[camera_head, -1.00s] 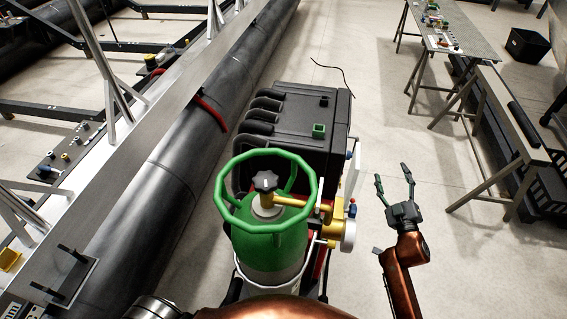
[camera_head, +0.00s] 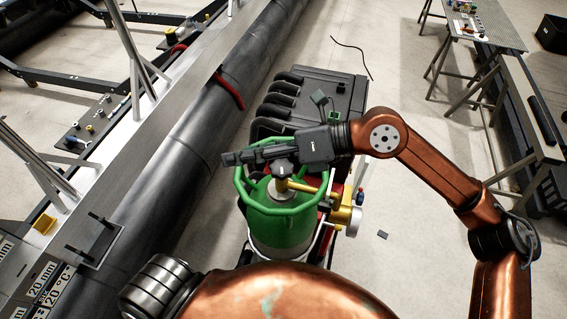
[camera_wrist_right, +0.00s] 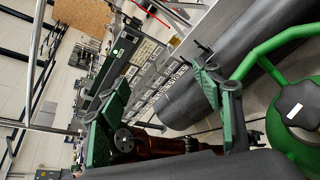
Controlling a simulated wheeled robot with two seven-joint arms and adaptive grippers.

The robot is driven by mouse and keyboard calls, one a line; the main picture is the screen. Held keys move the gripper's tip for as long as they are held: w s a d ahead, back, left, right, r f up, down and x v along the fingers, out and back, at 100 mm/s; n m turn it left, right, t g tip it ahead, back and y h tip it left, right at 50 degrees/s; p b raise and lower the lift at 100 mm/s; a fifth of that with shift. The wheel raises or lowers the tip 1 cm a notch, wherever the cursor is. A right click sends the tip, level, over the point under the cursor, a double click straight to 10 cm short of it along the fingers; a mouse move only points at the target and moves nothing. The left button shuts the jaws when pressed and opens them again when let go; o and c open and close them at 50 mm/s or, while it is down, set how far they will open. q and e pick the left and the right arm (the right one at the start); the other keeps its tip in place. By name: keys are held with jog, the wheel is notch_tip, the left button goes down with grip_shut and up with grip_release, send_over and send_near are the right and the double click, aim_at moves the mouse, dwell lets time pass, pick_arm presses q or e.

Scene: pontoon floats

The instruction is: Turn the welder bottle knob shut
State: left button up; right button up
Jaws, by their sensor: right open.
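The green welder bottle (camera_head: 280,228) stands upright with a round green guard ring (camera_head: 239,182) around its top. Its dark star-shaped knob (camera_head: 284,170) sits on the yellow valve inside the ring, partly covered by my right gripper. My right gripper (camera_head: 229,158) lies across the far side of the ring in the head view, its fingers pointing left past the knob. In the right wrist view its green fingers (camera_wrist_right: 160,105) are spread with nothing between them. My left gripper is out of view.
The black welder case (camera_head: 330,92) stands just behind the bottle. A yellow regulator (camera_head: 340,212) sticks out on the bottle's right. The large dark pontoon tube (camera_head: 185,160) runs along the left. Floor (camera_head: 400,75) is open on the right, before the workbenches (camera_head: 492,38).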

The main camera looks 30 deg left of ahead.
jog(key=w+d+f+n+t+h, duration=0.1)
jog(key=w+d+f+t+h, duration=0.15)
jog(key=f+t+h, duration=0.2)
jog(key=t+h, duration=0.3)
jog(key=h, duration=0.1)
send_near(283, 167)
jog(key=f, duration=0.1)
jog(key=shift+g, duration=0.25)
jog(key=p+x, duration=0.1)
jog(key=x, duration=0.2)
jog(key=p+x, duration=0.1)
jog(key=x, duration=0.2)
jog(key=shift+w+a+f, duration=0.15)
jog(key=shift+w+a, duration=0.05)
jog(key=shift+a, duration=0.1)
jog(key=shift+a+f+p, duration=0.15)
jog(key=shift+f+p, duration=0.15)
jog(key=shift+f, duration=0.3)
jog(key=c, duration=1.2)
